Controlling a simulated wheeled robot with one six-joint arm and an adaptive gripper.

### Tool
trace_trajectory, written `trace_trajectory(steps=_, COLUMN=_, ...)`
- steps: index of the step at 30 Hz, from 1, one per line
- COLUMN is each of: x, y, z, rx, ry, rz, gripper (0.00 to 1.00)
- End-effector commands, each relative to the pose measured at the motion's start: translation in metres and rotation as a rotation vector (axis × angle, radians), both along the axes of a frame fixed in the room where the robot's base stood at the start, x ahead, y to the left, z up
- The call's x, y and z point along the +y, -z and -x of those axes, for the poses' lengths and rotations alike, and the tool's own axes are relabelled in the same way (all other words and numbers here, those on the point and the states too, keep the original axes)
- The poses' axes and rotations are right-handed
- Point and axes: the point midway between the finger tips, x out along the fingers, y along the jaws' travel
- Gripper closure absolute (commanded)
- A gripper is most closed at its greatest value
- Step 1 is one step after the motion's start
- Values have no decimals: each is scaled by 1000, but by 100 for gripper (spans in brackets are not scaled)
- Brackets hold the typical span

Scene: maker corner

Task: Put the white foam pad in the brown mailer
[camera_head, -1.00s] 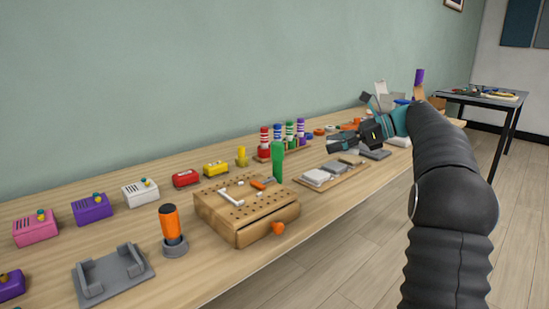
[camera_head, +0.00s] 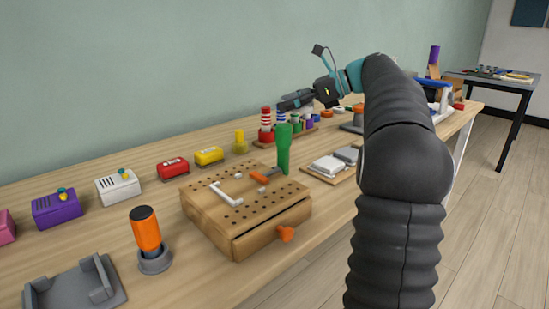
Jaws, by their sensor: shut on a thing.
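My gripper (camera_head: 293,102) is dark and seen from the side, high over the back of the bench near the striped pegs. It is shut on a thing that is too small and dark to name. A flat white pad (camera_head: 326,166) lies on a low wooden board, below and to the right of my gripper and apart from it. I cannot tell whether it is the foam pad. I cannot make out the brown mailer; my arm hides part of the bench behind it.
The wooden board (camera_head: 318,176) also carries a grey pad (camera_head: 347,155). Striped pegs (camera_head: 266,122) stand at the back. An orange cylinder (camera_head: 146,230) and colored boxes are left. A dark table (camera_head: 495,84) stands far right.

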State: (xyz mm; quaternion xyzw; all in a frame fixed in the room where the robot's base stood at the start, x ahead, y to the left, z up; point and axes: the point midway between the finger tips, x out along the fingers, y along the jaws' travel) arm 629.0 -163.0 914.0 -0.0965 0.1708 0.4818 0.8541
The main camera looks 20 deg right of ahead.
Motion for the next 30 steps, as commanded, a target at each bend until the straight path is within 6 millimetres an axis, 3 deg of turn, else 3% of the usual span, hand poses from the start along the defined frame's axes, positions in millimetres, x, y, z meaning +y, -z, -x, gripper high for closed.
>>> trace_trajectory(steps=1, x=-12, y=5, z=15, rx=-4, ry=73, rz=4, gripper=54)
trace_trajectory(steps=6, x=-48, y=8, z=40, rx=0, ry=353, rz=-1, gripper=54)
trace_trajectory(steps=9, x=-69, y=13, z=45, rx=0, ry=504, rz=-2, gripper=54)
trace_trajectory(steps=15, x=-91, y=19, z=41, rx=-1, ry=654, rz=-3, gripper=54)
trace_trajectory(steps=20, x=-89, y=30, z=28, rx=1, ry=677, rz=-4, gripper=54)
trace_trajectory(steps=30, x=-56, y=70, z=-29, rx=0, ry=674, rz=-4, gripper=54)
